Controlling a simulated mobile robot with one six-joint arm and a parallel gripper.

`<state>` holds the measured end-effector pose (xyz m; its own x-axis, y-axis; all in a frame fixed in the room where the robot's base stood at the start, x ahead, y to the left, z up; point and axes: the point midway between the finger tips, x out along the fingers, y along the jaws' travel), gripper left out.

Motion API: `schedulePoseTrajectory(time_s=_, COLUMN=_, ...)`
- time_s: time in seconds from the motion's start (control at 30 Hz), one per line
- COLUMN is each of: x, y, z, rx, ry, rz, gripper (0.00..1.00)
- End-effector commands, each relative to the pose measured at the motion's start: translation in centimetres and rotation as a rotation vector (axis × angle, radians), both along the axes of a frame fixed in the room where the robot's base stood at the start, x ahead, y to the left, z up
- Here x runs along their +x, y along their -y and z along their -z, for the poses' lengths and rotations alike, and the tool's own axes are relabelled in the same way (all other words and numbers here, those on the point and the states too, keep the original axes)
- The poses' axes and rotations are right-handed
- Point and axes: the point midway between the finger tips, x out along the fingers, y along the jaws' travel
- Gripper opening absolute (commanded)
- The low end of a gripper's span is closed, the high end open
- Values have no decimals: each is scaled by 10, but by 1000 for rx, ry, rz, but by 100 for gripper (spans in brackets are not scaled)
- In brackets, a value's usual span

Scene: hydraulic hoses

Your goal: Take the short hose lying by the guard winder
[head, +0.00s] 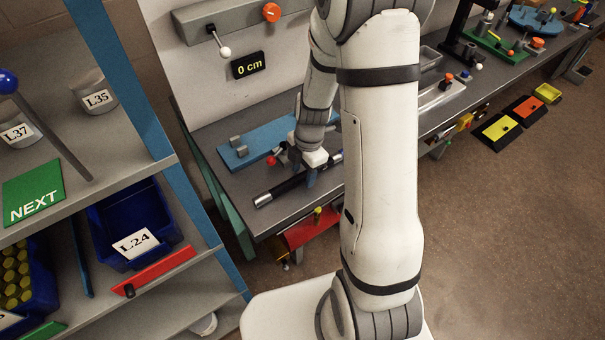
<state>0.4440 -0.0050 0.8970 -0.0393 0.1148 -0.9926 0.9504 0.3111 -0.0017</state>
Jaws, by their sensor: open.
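A short black hose (288,187) with a silver end fitting lies on the grey bench near its front left edge. Its right part runs behind my gripper and arm. A blue plate with grey blocks (245,149), possibly the guard winder, sits on the bench just behind the hose, with a red knob at its front. My gripper (308,170) points down over the right part of the hose, with a finger showing in front of it. It is open. I cannot tell whether the fingers touch the hose.
A shelf rack (115,190) with bins and a blue post stands at the left. A panel with a "0 cm" display (253,65) rises behind the bench. My arm hides the bench's middle.

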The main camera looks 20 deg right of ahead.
Motion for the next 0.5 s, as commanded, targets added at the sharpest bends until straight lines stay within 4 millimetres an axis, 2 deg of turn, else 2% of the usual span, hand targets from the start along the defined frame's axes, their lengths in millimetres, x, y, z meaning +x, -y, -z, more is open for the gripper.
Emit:
schedulePoseTrajectory(time_s=0.27, x=0, y=0, z=4, rx=-1, ry=1, rz=0, gripper=47)
schedulePoseTrajectory(time_s=0.5, x=0, y=0, z=4, rx=-1, ry=1, rz=1, gripper=29)
